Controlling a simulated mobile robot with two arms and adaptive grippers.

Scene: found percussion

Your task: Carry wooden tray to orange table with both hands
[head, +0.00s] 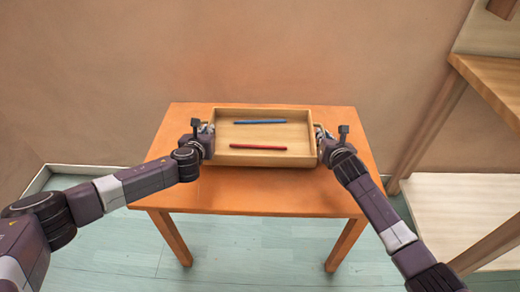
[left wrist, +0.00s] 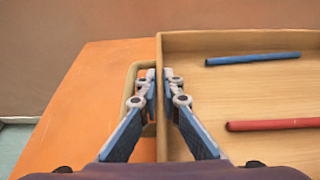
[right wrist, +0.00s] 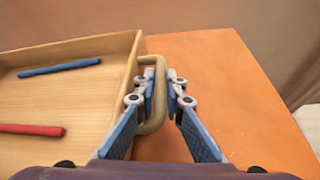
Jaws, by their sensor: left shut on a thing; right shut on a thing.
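The wooden tray (head: 265,160) is over the orange table (head: 270,197), level and roughly centred in the head view. I cannot tell whether its bottom touches the tabletop. A blue stick (head: 260,122) and a red stick (head: 258,147) lie inside it. My right gripper (head: 321,133) is shut on the right-end handle (right wrist: 153,108), with one finger on each side of the bar in the right wrist view.
A wooden shelf unit (head: 490,80) stands at the right, clear of the table. A plain wall (head: 260,50) rises behind the table. Bare tabletop shows on both sides and in front of the tray. Pale green floor (head: 255,250) lies in front.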

